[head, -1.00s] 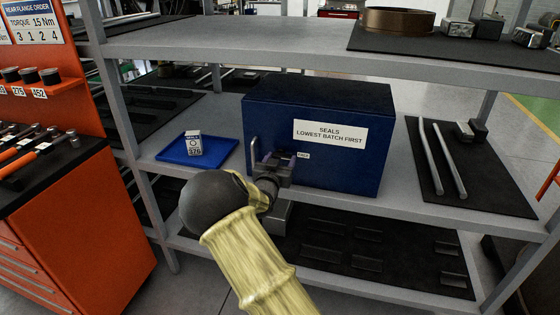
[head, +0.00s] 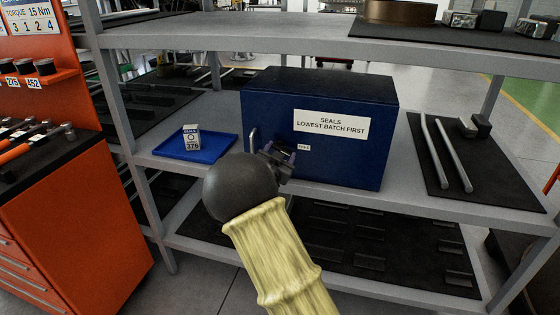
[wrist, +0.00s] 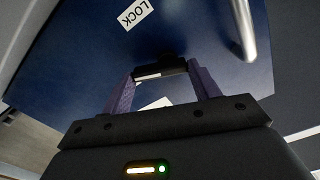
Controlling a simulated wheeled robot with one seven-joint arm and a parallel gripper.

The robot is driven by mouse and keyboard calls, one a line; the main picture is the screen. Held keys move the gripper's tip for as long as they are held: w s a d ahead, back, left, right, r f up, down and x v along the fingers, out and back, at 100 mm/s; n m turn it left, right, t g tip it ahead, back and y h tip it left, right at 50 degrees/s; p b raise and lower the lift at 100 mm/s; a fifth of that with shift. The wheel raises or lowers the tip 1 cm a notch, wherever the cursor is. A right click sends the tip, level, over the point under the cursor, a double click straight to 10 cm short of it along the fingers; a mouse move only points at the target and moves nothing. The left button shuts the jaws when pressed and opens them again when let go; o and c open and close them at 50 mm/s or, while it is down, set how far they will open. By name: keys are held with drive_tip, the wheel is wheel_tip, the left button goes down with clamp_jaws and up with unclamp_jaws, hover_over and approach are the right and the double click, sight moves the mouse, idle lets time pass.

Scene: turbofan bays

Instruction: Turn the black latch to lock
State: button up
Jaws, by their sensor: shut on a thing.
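The blue cabinet (head: 340,155) labelled "SEALS LOWEST BATCH FIRST" stands on the middle shelf. My gripper (head: 280,152) is at the left part of its front face, partly hidden behind my arm's dark joint. In the wrist view, the purple fingers of my gripper (wrist: 160,73) are closed on the black latch (wrist: 162,68), one at each end of it. A white "LOCK" label (wrist: 135,14) is on the blue face beyond the latch, up and left of it. The latch is hidden in the head view, and its exact angle is hard to tell.
A metal handle (wrist: 243,30) sticks out of the cabinet front close to my gripper; it also shows in the head view (head: 253,140). A blue tray (head: 222,149) with a small labelled box (head: 191,138) lies left of the cabinet. Metal rods (head: 444,155) lie right of it.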

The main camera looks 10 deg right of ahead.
drive_tip(key=shift+w+a+f+m+b, duration=0.1)
drive_tip(key=shift+a+f+m+b, duration=0.1)
drive_tip(key=shift+m+b, duration=2.2)
drive_tip(key=shift+w+a+f+m+b, duration=0.1)
drive_tip(key=shift+f+m+b, duration=0.05)
drive_tip(key=shift+m+b, duration=2.25)
drive_tip(key=shift+a+f+m+b, duration=0.1)
drive_tip(key=shift+f+m+b, duration=0.1)
drive_tip(key=shift+m+b, duration=2.15)
drive_tip(key=shift+n+b, duration=0.25)
drive_tip(key=shift+b, duration=0.1)
drive_tip(key=o, duration=1)
drive_tip(key=shift+s, duration=0.15)
